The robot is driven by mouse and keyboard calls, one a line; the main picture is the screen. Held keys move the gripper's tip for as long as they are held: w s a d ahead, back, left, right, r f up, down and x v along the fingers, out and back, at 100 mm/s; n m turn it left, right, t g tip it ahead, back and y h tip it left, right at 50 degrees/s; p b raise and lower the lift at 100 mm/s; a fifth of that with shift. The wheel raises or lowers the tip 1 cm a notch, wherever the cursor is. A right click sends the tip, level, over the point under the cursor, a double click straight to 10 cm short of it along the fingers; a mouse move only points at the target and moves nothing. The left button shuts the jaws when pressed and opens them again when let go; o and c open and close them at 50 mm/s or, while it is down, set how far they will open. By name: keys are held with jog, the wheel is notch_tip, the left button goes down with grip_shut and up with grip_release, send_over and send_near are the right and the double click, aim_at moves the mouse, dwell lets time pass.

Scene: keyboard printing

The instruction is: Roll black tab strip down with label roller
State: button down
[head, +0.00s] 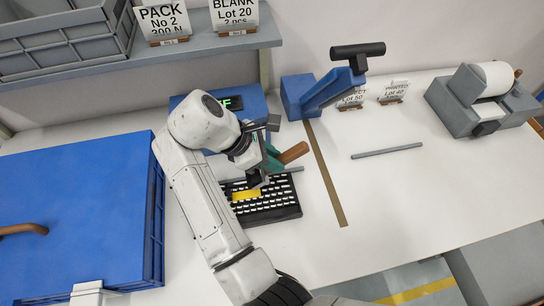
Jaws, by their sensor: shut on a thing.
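A black keyboard (272,207) lies on the white table, with rows of white marks and a yellow patch (245,195) at its upper left. My gripper (268,152) is above the keyboard's back edge, shut on a tool with a brown wooden handle (294,152) and a teal part (272,160), which looks like the label roller. The handle points to the right. The roller's lower end and any contact with the keyboard are hidden by my gripper and arm. I cannot tell a separate black tab strip from the black keyboard.
A grey bar (289,169) lies behind the keyboard; another rod (387,151) lies to the right. A blue lever press (301,96) and blue display box (252,101) stand behind. A grey roll dispenser (462,112) is at right, a large blue case (75,215) at left.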

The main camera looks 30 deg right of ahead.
jog(key=shift+w, duration=0.15)
jog(key=b, duration=0.2)
send_over(260, 192)
jog(key=d, duration=0.3)
jog(key=shift+s+d+f, duration=0.1)
jog(key=shift+s+f, duration=0.05)
jog(key=shift+f, duration=1.25)
jog(key=shift+s+a+f, duration=0.1)
jog(key=shift+s+f, duration=0.05)
jog(key=shift+f, duration=1.2)
jog(key=shift+s+d+f, duration=0.1)
jog(key=shift+s+f, duration=0.05)
jog(key=shift+f, duration=1.25)
jog(key=shift+f+p, duration=0.3)
jog(key=shift+f, duration=0.1)
jog(key=shift+w+a, duration=0.1)
jog(key=shift+a, duration=0.25)
jog(key=shift+w+a, duration=0.1)
jog(key=shift+a, duration=0.2)
jog(key=shift+w+a+p, duration=0.15)
jog(key=shift+a, duration=0.4)
jog(key=shift+w+a+p, duration=0.15)
jog(key=shift+a, duration=0.35)
jog(key=shift+d, duration=0.15)
jog(key=shift+s+d, duration=0.15)
jog(key=shift+d, duration=0.15)
